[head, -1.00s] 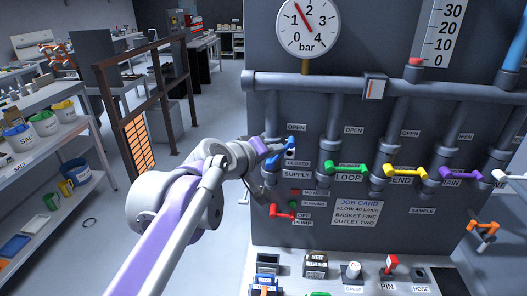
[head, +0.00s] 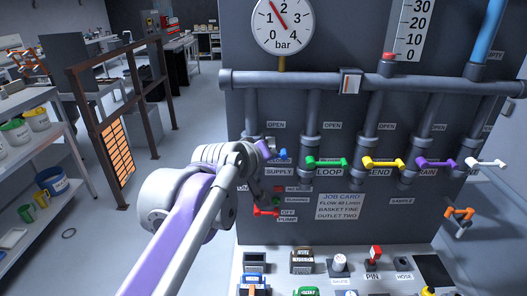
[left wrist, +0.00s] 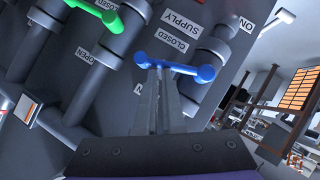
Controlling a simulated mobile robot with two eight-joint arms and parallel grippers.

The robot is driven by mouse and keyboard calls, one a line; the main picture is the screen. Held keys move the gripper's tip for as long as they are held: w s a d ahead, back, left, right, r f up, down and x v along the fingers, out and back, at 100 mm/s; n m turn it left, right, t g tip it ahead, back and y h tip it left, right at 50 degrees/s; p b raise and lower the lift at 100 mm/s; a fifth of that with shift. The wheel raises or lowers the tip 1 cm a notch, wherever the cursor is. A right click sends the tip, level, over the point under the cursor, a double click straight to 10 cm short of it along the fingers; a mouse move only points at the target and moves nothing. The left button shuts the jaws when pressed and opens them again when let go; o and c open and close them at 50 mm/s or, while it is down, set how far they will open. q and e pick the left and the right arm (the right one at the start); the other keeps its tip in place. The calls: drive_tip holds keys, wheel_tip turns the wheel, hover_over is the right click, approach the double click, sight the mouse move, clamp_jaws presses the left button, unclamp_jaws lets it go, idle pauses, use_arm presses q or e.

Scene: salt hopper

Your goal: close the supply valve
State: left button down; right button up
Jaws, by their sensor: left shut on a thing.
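The supply valve's blue handle (head: 281,154) sits on the leftmost pipe of the dark panel, above the SUPPLY label (head: 279,171). It lies close to level, much like the green handle beside it. In the left wrist view the blue handle (left wrist: 190,69) crosses the picture's middle, near the CLOSED label (left wrist: 174,38). My left gripper (head: 267,151) is shut on the handle; its fingers (left wrist: 160,72) meet it near one end in the left wrist view. My arm hides part of the handle in the head view. My right gripper is not in view.
To the right are green (head: 326,162), yellow (head: 382,162), purple (head: 434,163) and white (head: 486,163) handles. A red pump lever (head: 265,212) sits below my gripper. A bench (head: 330,270) with small items stands in front; a shelf is at left.

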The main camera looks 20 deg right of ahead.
use_arm(q)
drive_tip(key=shift+s+d+f, duration=0.15)
drive_tip(key=shift+d+f, duration=0.4)
drive_tip(key=shift+f, duration=0.1)
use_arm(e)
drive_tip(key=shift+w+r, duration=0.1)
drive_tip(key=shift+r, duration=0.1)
use_arm(q)
drive_tip(key=shift+f, duration=0.1)
drive_tip(key=s+a+r+p, duration=0.2)
drive_tip(key=s+a+r, duration=0.1)
drive_tip(key=s+r, duration=0.5)
drive_tip(key=shift+s+r, duration=0.2)
drive_tip(key=shift+r, duration=0.55)
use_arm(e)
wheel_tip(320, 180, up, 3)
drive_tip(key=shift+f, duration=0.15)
use_arm(q)
drive_tip(key=shift+s, duration=0.15)
